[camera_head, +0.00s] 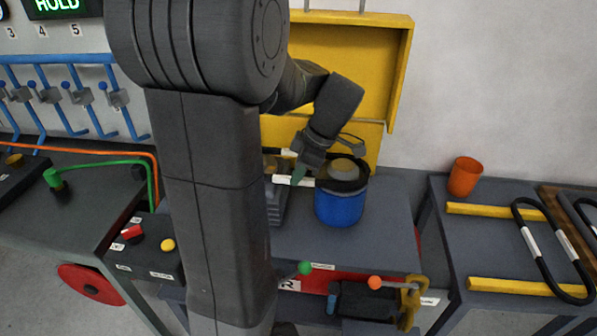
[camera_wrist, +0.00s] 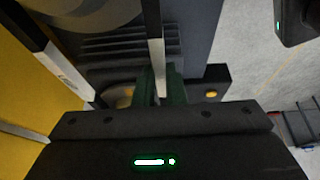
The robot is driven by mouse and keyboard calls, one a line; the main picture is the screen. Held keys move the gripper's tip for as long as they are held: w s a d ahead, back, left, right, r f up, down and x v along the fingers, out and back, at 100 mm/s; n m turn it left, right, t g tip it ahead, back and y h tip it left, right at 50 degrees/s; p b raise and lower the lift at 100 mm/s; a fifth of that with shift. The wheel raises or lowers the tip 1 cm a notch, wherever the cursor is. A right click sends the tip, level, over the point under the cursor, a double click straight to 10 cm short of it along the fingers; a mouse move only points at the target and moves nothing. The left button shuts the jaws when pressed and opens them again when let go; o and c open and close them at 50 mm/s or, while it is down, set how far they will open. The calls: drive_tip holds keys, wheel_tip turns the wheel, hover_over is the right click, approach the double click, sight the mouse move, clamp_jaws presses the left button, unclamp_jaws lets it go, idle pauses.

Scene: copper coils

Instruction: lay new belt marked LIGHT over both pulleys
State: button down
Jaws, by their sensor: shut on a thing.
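My gripper (camera_head: 298,176) is shut on a black belt with white label sections (camera_head: 283,180). The belt runs level at pulley height; its other white section (camera_head: 287,152) lies farther back. In the wrist view my green fingertips (camera_wrist: 161,88) pinch one run of the belt (camera_wrist: 154,35), and the other run shows with its white label (camera_wrist: 62,66). The label print is too small to read. A grey pulley (camera_head: 346,168) tops the blue motor (camera_head: 339,207), and the belt's right end appears around it. A second, tan pulley (camera_head: 271,165) is mostly hidden behind my arm; whether the belt rounds it cannot be told.
A yellow guard (camera_head: 400,75) stands open behind the pulleys. A black belt (camera_head: 530,242) with white labels lies across yellow bars (camera_head: 500,212) on the right bench, near an orange cup (camera_head: 465,176). Green (camera_head: 304,268) and orange (camera_head: 375,283) knobs stick up along the front.

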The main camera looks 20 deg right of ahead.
drive_tip(key=c, duration=1.4)
unclamp_jaws()
drive_tip(key=v, duration=1.4)
drive_tip(key=shift+w+f, duration=0.1)
drive_tip(key=shift+f, duration=0.1)
drive_tip(key=x, duration=1.3)
drive_tip(key=shift+a, duration=0.1)
drive_tip(key=shift+a+f, duration=0.1)
drive_tip(key=shift+r+p, duration=0.6)
drive_tip(key=shift+p, duration=0.1)
